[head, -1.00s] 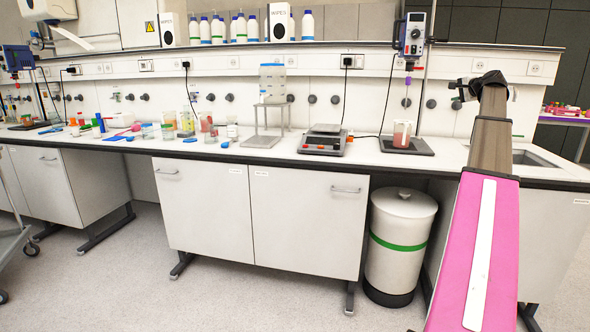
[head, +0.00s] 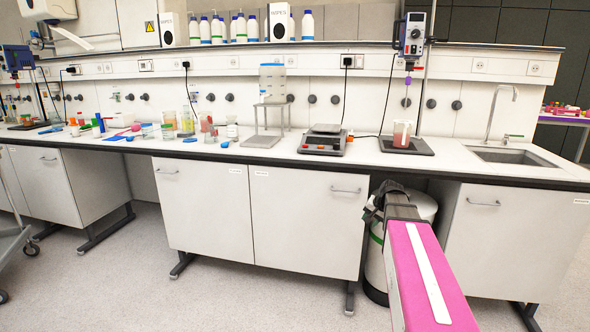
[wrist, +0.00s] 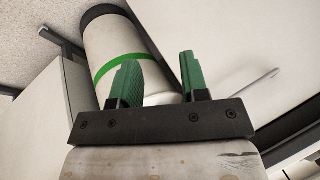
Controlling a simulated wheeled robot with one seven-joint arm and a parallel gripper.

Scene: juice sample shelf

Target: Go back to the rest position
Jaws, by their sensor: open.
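My gripper (wrist: 160,88) shows in the wrist view with its two green fingers apart and nothing between them. In the head view my arm reaches forward from the lower right, and its dark end (head: 378,200) is below the bench front, in front of the white bin. The fingers cannot be made out clearly there.
The white bin (head: 374,262) with a green band stands under the bench, partly hidden by my arm; it also shows in the wrist view (wrist: 125,45). The bench top (head: 455,165) holds a beaker of red liquid (head: 402,134), a scale (head: 325,140) and a sink (head: 512,157). Floor in front is clear.

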